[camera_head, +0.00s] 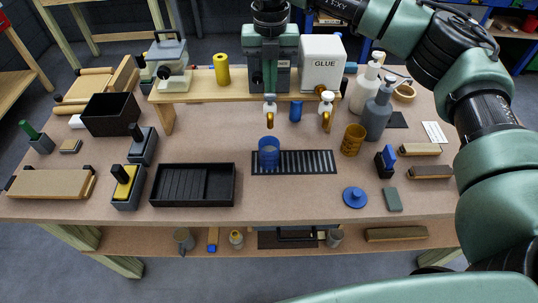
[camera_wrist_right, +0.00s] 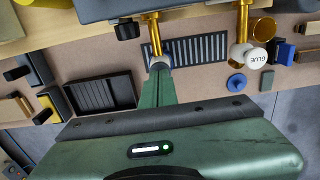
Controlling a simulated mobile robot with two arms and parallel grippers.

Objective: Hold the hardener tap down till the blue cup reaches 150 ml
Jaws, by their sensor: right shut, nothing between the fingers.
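The blue cup (camera_head: 269,153) stands upright on the slotted black grate, below the left tap (camera_head: 269,107). The cup is see-through and darker in its lower part. Its scale is too small to read, and I cannot make out a stream. My right gripper (camera_head: 270,90) points down in front of the dark tank (camera_head: 284,78) on the shelf. Its fingers are shut and empty. In the right wrist view the fingertips (camera_wrist_right: 159,66) lie at the left tap (camera_wrist_right: 155,35) and cover its head; I cannot tell whether they press it. My left gripper is out of view.
The white GLUE tank (camera_head: 322,62) and its tap (camera_head: 327,105) are just to the right. An amber cup (camera_head: 353,139) and grey bottle (camera_head: 378,115) stand right of the grate (camera_head: 310,162). A black tray (camera_head: 193,185) lies left. The front table middle is clear.

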